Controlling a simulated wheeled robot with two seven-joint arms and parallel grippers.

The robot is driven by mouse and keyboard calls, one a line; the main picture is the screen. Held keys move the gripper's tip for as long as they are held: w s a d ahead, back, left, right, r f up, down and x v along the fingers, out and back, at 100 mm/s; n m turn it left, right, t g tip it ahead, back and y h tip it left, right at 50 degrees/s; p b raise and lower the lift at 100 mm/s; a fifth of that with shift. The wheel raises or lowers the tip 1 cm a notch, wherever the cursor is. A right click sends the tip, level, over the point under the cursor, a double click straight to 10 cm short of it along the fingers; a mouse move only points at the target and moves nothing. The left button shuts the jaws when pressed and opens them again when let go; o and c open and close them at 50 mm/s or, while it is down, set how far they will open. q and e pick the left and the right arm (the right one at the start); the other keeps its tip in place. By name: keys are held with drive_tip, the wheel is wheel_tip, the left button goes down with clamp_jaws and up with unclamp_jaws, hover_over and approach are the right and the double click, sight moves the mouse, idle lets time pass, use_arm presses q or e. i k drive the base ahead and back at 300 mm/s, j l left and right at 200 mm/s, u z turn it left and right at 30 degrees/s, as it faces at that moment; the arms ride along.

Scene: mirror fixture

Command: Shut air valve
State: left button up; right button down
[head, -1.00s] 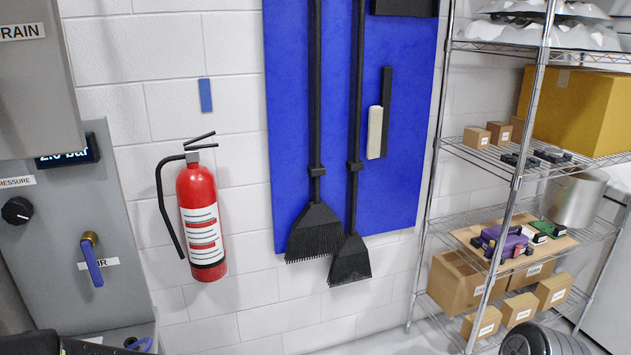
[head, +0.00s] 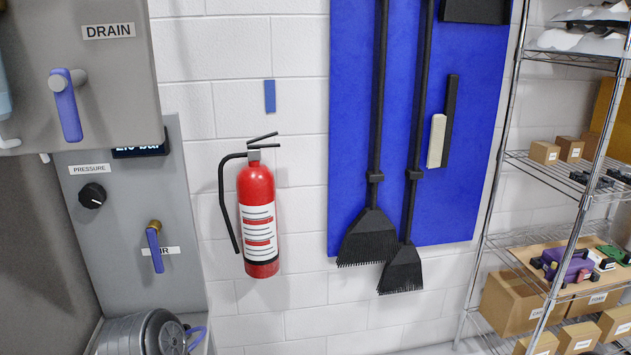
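The air valve (head: 155,248) has a blue lever on a brass stem. It sits on the grey panel (head: 95,222) at the lower left. The lever hangs nearly straight down, tilted slightly, and covers part of its white label, of which "IR" can be read. The drain valve (head: 68,105) has a similar blue lever pointing down on the upper grey housing, beside the label DRAIN. Neither of my grippers is in view, and nothing touches the air valve.
A black pressure knob (head: 92,196) and a partly hidden display (head: 140,146) are above the air valve. A grey round part (head: 140,334) sits below it. A red fire extinguisher (head: 260,220) hangs to the right. Brooms on a blue board (head: 345,120) and a wire shelf are farther right.

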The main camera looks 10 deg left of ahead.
sight(154, 227)
drive_tip(key=u, duration=1.25)
